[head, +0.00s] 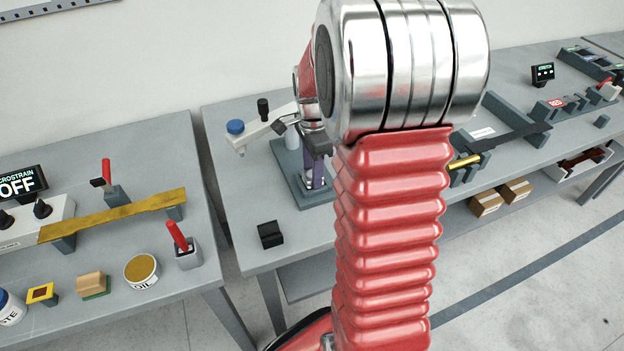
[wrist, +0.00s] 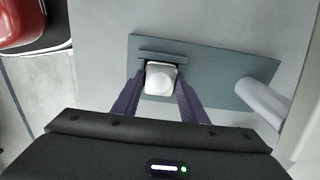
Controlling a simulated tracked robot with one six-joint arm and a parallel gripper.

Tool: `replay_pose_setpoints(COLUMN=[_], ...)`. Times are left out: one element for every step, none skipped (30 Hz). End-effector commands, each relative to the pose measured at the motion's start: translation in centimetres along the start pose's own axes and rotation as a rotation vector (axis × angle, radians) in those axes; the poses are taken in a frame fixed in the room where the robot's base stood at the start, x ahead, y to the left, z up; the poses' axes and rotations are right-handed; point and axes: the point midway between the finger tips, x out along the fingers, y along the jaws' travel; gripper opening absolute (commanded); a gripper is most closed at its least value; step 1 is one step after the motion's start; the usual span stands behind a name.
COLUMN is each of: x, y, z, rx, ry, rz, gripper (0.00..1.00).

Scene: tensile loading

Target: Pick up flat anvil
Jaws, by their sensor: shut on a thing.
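A pale, block-like piece with a rounded top, which I take to be the flat anvil (wrist: 161,78), sits between my fingertips in the wrist view. My gripper (wrist: 160,88) has two purple fingers, one on each side of it, and is shut on it. The piece is over a grey-green base plate (wrist: 215,67); I cannot tell whether it is lifted clear. In the head view my gripper (head: 318,174) points down over the same plate (head: 288,160), and the small bright piece (head: 316,184) shows at its fingertips, partly hidden.
A pale post (wrist: 262,98) stands on the plate close to my gripper. A white arm with a blue knob (head: 236,127) is left of it in the head view. A black block (head: 270,234) lies near the table's front edge. My arm hides the table's middle.

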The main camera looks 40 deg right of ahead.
Motion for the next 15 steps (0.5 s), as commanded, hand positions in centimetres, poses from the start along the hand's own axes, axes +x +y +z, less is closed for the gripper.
replay_pose_setpoints(x=[-0.03,-0.03,-0.03,-0.03,-0.03,-0.03,-0.04,-0.04,-0.13,-0.13,-0.13,-0.13,-0.13,-0.13,-0.16], y=[-0.07,-0.07,-0.08,-0.08,-0.08,-0.08,-0.09,-0.09,-0.15,-0.15,-0.14,-0.14,-0.13,-0.13,-0.12], z=[-0.01,-0.01,-0.01,-0.01,-0.01,-0.01,-0.01,-0.01,-0.03,-0.03,-0.03,-0.03,-0.03,-0.03,-0.03], rx=[0.000,0.000,0.000,0.000,0.000,0.000,0.000,0.000,0.000,0.000,0.000,0.000,0.000,0.000,0.000], ry=[0.000,0.000,0.000,0.000,0.000,0.000,0.000,0.000,0.001,0.001,0.001,0.001,0.001,0.001,0.001], rz=[-0.002,-0.002,-0.002,-0.002,-0.002,-0.002,-0.003,-0.003,-0.005,-0.005,-0.005,-0.004,-0.004,-0.004,-0.004], gripper=[0.06,0.04,0.01,0.00,0.00,0.00,0.00,0.00,0.00,0.00,0.00,0.00,0.00,0.00,0.00])
